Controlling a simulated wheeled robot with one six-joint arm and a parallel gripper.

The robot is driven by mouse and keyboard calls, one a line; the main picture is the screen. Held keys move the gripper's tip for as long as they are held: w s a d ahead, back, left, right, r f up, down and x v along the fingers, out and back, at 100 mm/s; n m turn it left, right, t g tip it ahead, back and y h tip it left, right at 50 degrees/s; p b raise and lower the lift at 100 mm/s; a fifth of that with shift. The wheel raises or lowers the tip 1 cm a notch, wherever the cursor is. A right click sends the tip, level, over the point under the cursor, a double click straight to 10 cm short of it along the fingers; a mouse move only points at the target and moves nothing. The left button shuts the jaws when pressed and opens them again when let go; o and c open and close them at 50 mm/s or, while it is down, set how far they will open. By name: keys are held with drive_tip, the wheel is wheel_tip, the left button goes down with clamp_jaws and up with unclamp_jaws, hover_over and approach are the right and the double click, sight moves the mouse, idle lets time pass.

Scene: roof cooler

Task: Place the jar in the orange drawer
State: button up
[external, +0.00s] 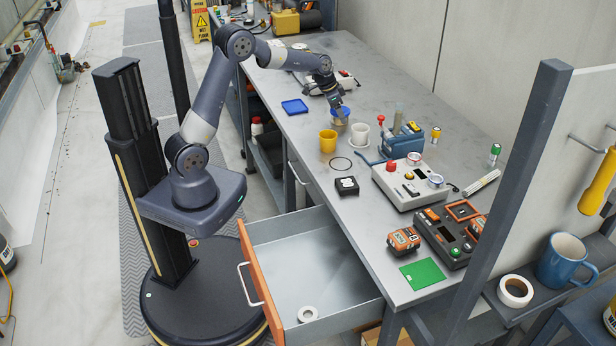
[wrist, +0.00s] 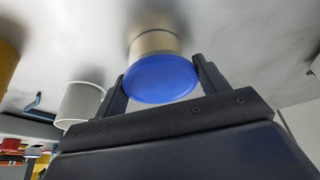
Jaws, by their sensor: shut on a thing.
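The jar (wrist: 154,42) has a blue lid (wrist: 160,79) and a pale, beige-looking body. In the wrist view it is between the two fingers of my gripper (wrist: 160,84), which is shut on it. In the external view my gripper (external: 337,104) is over the workbench at the jar's blue lid (external: 341,113). I cannot tell whether the jar touches the bench. The orange drawer (external: 256,262) is pulled open at the bench's front, with a grey inside and a white handle. A white roll (external: 307,313) lies in it; the rest of its floor is bare.
A post (external: 520,200) rises at right.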

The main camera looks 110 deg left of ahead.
wheel_tip(320, 180, up, 15)
drive_tip(key=w+d+m+h+b, duration=0.1)
drive_tip(key=w+d+m+b, duration=0.1)
drive_tip(key=w+d, duration=0.45)
drive_tip(key=w+d+m+b, duration=0.2)
drive_tip(key=w+d+b, duration=0.1)
drive_tip(key=d, duration=0.6)
drive_tip(key=m+h+b, duration=0.4)
drive_tip(key=m+b, duration=0.6)
drive_tip(key=b, duration=0.3)
hover_over(296, 261)
drive_tip(key=s, duration=0.4)
wheel_tip(296, 261, down, 25)
drive_tip(key=shift+w+f+b, duration=0.1)
drive_tip(key=shift+f+b, duration=0.8)
drive_tip(key=shift+f, duration=1.95)
